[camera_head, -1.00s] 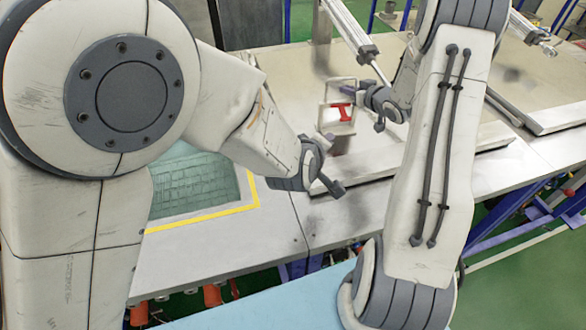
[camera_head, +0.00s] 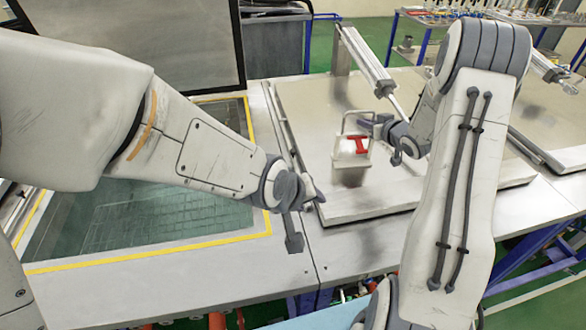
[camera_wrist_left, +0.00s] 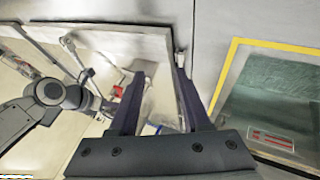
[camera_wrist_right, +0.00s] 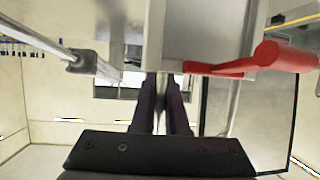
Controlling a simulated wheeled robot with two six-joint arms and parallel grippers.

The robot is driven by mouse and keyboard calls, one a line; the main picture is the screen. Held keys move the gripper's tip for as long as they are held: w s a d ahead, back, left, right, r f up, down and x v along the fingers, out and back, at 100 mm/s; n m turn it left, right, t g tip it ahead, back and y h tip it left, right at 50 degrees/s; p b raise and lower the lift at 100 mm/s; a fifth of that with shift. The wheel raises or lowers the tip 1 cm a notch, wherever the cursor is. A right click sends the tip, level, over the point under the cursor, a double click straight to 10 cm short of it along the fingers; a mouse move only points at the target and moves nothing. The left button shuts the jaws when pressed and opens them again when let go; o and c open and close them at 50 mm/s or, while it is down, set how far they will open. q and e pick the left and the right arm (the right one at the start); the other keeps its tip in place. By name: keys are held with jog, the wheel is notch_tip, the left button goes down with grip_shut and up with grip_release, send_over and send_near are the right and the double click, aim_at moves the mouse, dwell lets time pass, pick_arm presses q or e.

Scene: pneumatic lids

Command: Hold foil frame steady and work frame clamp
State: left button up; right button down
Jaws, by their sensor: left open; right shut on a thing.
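The foil frame (camera_head: 425,200) is a broad pale panel with a raised rim, lying flat on the table at right. The frame clamp (camera_head: 350,150), a white bracket with a red lever, stands on it and also shows in the right wrist view (camera_wrist_right: 230,68). My right gripper (camera_head: 378,132) is shut on the clamp's pale bracket; its fingers (camera_wrist_right: 160,95) are close together there, partly hiding the contact. My left gripper (camera_head: 305,222) is open and empty beside the frame's near left corner. In the left wrist view its fingers (camera_wrist_left: 160,85) stand apart, the frame's rim (camera_wrist_left: 120,40) beyond them.
A pneumatic cylinder (camera_head: 365,60) slants down to the frame behind the clamp. A bare table strip (camera_head: 350,245) runs in front of the frame.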

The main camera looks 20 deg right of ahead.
pick_arm(q)
jog(key=c, duration=0.5)
jog(key=shift+w+d+m, duration=0.1)
jog(key=shift+w+m, duration=0.1)
jog(key=shift+m, duration=0.1)
grip_shut()
jog(key=m+t+h, duration=0.3)
jog(key=m+h, duration=0.4)
jog(key=m, duration=1.8)
send_near(367, 152)
jog(key=d, duration=0.4)
jog(key=shift+w+d+f, duration=0.2)
jog(key=shift+w+f, duration=0.2)
jog(key=shift+w, duration=0.3)
jog(key=shift+w+d+f, duration=0.15)
jog(key=shift+w+f, duration=0.25)
jog(key=shift+w, duration=0.35)
